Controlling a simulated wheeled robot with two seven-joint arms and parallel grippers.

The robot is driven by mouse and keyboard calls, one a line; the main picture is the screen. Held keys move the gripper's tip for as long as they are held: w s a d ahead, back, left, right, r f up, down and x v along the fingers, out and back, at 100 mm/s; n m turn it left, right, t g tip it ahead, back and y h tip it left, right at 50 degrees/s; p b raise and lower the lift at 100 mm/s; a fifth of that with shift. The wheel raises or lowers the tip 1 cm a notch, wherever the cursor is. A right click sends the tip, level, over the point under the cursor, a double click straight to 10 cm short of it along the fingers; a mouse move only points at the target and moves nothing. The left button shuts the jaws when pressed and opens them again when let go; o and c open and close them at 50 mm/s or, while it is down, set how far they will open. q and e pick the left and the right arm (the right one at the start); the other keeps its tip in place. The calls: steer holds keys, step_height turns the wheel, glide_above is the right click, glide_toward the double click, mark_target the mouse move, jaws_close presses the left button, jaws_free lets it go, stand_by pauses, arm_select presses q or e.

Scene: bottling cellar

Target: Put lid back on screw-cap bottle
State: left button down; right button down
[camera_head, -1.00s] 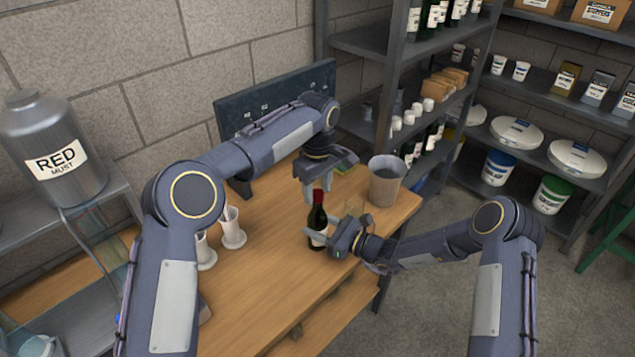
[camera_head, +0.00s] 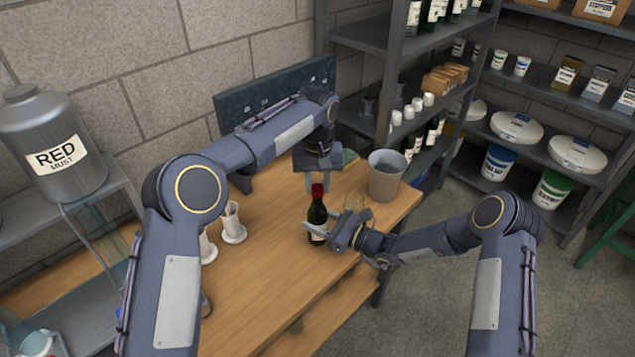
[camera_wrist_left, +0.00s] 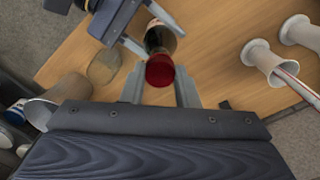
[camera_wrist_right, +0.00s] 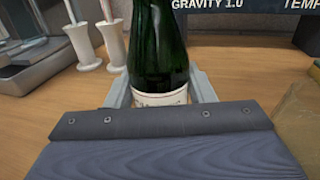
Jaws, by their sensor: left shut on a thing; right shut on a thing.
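The dark green bottle (camera_head: 317,217) stands upright on the wooden table, a red cap (camera_head: 317,190) at its top. My right gripper (camera_head: 318,233) is shut around the bottle's body from the side; the right wrist view shows the green glass (camera_wrist_right: 158,50) and pale label (camera_wrist_right: 160,98) between the fingers. My left gripper (camera_head: 319,183) points down over the bottle and is shut on the red cap, which shows between its fingers in the left wrist view (camera_wrist_left: 160,70). Whether the cap is fully seated on the neck cannot be told.
A grey bucket (camera_head: 386,178) and a clear glass vessel (camera_head: 355,203) stand right of the bottle. White stands with cylinders (camera_head: 232,225) are to the left. A dark board (camera_head: 270,100) is behind at the wall. The front of the table (camera_head: 250,290) is clear.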

arm_select(q)
steer(key=m, duration=1.9)
steer(key=c, duration=1)
jaws_free()
steer(key=shift+c, duration=0.2)
step_height(320, 180, up, 12)
